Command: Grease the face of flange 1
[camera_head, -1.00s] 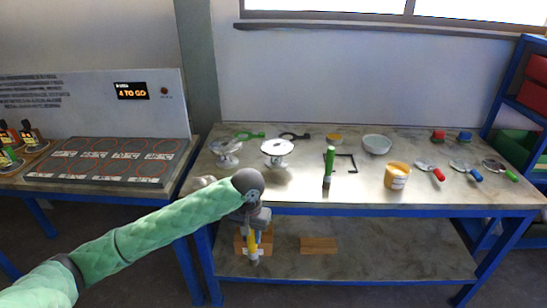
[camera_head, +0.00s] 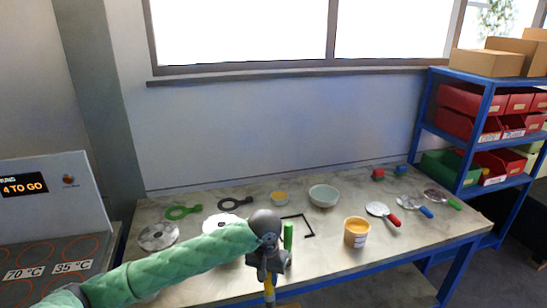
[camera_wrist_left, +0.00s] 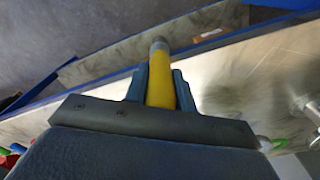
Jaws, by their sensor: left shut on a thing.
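My left gripper (camera_head: 268,272) (camera_wrist_left: 160,85) is shut on a yellow cylindrical handle (camera_wrist_left: 160,88) with a grey end. It also shows below the gripper in the head view (camera_head: 269,291), near the table's front edge. What it belongs to is partly hidden. Two silver flanged discs stand at the left of the table: one at far left (camera_head: 158,236) and one (camera_head: 218,222) partly covered by my left arm. I cannot tell which is flange 1. An orange-yellow tub (camera_head: 356,233) with a label stands right of the gripper. My right gripper is not in view.
A green upright stick (camera_head: 288,236) stands just beside my gripper, by a black angled frame (camera_head: 309,226). A pale bowl (camera_head: 323,195), a green ring tool (camera_head: 183,212) and a dark one (camera_head: 236,203) lie behind. Trowel-like tools with red (camera_head: 394,220), blue and green handles lie right.

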